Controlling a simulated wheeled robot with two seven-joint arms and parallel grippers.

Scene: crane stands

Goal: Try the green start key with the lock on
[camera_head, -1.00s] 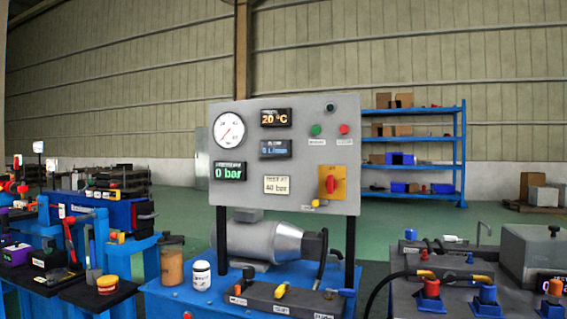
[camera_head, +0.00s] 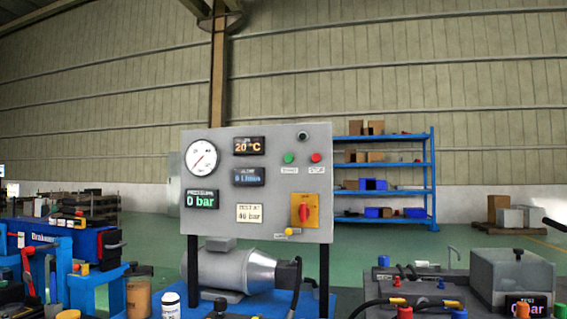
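The grey control panel (camera_head: 259,180) stands upright on two black posts on a blue bench. Its green start key (camera_head: 289,158) sits at the upper right of the panel, left of the red stop key (camera_head: 316,157). Below them is a red rotary switch on a yellow plate (camera_head: 305,211). A small yellow piece (camera_head: 289,232), perhaps the lock, is at the panel's lower edge beside that plate. The displays read 20 °C, 0 bar and what looks like 0 L/min; a plate reads 40 bar. Neither gripper is in view.
A grey motor (camera_head: 236,270) lies behind the panel's posts. A bench with a grey box (camera_head: 511,274) and coloured valves is at right. A blue machine (camera_head: 70,243) is at left. A blue shelf (camera_head: 432,180) stands behind, with green floor between.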

